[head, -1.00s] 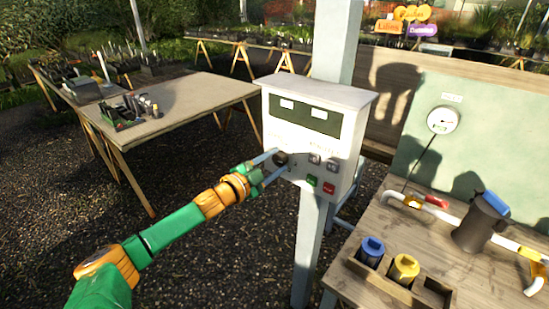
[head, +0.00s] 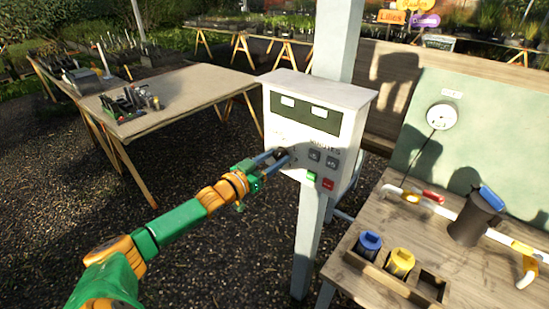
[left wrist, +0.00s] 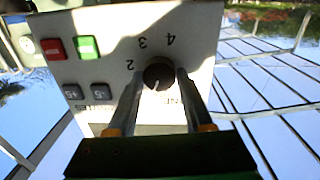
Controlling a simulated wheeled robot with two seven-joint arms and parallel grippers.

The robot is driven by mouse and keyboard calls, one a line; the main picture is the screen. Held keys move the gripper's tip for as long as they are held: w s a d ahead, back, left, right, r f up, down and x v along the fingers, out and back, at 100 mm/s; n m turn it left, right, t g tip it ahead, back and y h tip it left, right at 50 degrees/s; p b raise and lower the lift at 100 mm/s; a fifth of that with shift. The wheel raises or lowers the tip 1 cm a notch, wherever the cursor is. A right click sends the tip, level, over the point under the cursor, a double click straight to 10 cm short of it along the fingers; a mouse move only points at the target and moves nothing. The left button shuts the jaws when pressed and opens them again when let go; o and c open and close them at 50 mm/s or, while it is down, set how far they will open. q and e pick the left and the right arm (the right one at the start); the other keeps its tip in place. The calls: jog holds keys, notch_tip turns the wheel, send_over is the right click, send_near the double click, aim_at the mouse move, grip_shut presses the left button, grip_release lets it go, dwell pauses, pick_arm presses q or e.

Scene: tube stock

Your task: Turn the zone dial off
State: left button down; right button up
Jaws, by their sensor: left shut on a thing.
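The zone dial is a small dark round knob on the front of the white control box (head: 318,95). In the left wrist view the dial (left wrist: 158,74) has a pale pointer line, and the numbers 2, 3 and 4 show on the panel around it, upside down. My left gripper (head: 281,156) is at the panel, its two fingers on either side of the dial and shut on it. In the left wrist view the fingers hide part of the lettering. My right gripper is not in view.
Beside the dial are two grey buttons, a green button (left wrist: 87,47) and a red button (left wrist: 53,49). The box is on a pale post (head: 307,245). A wooden bench (head: 385,225) with pipes and blue and yellow capped pieces stands right; another table (head: 185,95) stands left.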

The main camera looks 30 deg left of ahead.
pick_arm(q)
jog(key=shift+n, duration=2.3)
jog(key=shift+c, duration=1.5)
grip_release()
jog(key=s, duration=0.7)
jog(key=shift+a, duration=0.45)
jog(key=shift+f, duration=0.15)
